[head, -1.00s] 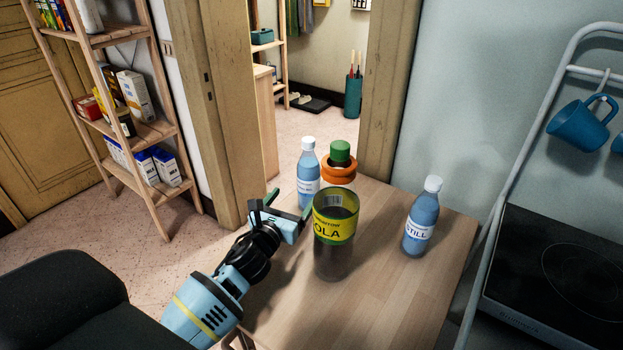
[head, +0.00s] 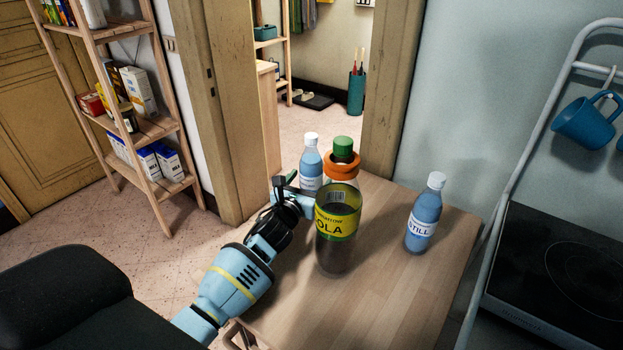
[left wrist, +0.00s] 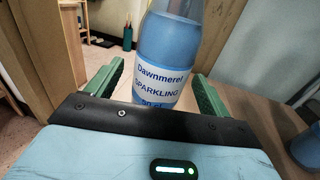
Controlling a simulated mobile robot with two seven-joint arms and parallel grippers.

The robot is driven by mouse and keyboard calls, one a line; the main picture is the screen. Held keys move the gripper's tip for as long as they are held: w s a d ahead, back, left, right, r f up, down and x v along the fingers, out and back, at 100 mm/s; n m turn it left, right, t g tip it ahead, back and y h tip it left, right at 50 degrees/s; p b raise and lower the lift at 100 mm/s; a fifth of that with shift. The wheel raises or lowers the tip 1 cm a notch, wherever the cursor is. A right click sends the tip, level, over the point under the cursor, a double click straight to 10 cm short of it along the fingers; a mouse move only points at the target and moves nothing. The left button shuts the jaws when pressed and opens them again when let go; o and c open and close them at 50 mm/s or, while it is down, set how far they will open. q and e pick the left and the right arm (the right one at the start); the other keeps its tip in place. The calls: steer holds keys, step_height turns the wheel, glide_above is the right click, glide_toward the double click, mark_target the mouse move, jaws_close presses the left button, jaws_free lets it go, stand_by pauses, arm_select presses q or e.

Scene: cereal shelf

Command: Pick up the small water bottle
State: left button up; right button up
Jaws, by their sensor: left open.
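A small blue water bottle (head: 311,172) with a white cap stands upright at the table's far left. In the left wrist view its label reads SPARKLING (left wrist: 165,62), and it appears between the two green fingers, which stand apart on either side. My left gripper (head: 294,186) is open on the near side of this bottle and hides its lower part. I cannot tell if the fingers touch it. A second small blue bottle (head: 423,218), labelled STILL, stands upright at the right of the table. My right gripper is in neither view now.
A cola container (head: 337,232) with a yellow label stands just right of my left gripper. Behind it is a bottle with a green cap (head: 343,147) and orange collar. The wooden table (head: 385,290) is bare in front. A hob (head: 565,270) is at right.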

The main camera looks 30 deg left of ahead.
arm_select(q)
steer(key=shift+c, duration=0.4)
steer(key=c, duration=1.2)
steer(key=shift+w+r, duration=0.1)
steer(key=shift+r, duration=0.05)
steer(key=shift+c, duration=0.6)
steer(key=shift+r, duration=0.45)
steer(key=r, duration=0.1)
steer(key=r+p, duration=0.1)
steer(key=r, duration=0.1)
steer(key=shift+s+a, duration=0.1)
steer(key=shift+s, duration=0.2)
glide_toward(306, 171)
steer(key=s+a, duration=0.4)
steer(key=shift+s+r, duration=0.2)
steer(key=shift+r, duration=0.3)
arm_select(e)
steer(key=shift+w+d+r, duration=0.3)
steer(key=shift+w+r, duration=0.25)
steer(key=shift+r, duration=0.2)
